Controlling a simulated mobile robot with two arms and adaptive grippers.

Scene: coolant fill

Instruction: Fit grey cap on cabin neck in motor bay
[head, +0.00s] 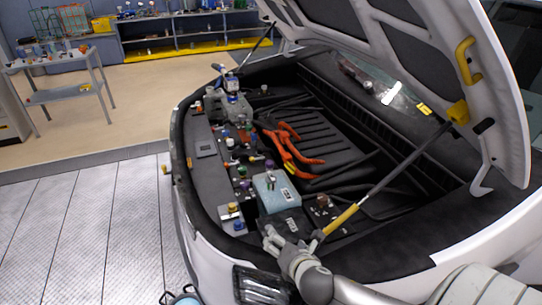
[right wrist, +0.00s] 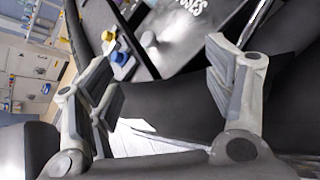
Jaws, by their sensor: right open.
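My right gripper (head: 285,242) is open and empty at the front edge of the motor bay, just in front of the pale blue tank (head: 275,191). Its two spread fingers also show in the right wrist view (right wrist: 160,85), with nothing between them. Small coloured caps stand along the left side of the bay, among them a yellow cap (head: 232,207) and a blue cap (head: 239,226). My left gripper is not in view.
The raised hood (head: 400,40) and its yellow-gripped strut (head: 341,218) stand close to my right arm. Orange cables (head: 287,147) lie mid-bay. A cover lettered "USES" (right wrist: 190,25) shows in the wrist view. A grey cart (head: 65,92) stands at the back left; the floor between is clear.

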